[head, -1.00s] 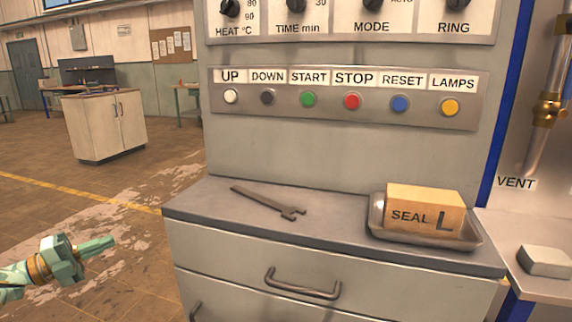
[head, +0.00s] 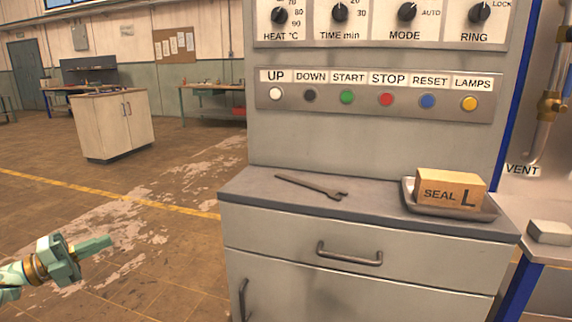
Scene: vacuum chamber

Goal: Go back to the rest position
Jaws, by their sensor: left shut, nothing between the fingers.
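My left gripper (head: 92,246) is at the lower left of the head view, pale green with a brass-coloured ring at its wrist. Its fingers are together and empty, and it points right. It hangs over the open floor, apart from the cabinet (head: 300,238). My right gripper is not in view.
The cabinet's top holds a wrench (head: 312,186) and a metal tray (head: 478,213) with a box marked SEAL L (head: 450,190). Above are a row of buttons (head: 386,99) and several knobs (head: 407,12). Floor (head: 150,235) left of the cabinet is clear. A workbench cabinet (head: 115,125) stands farther back.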

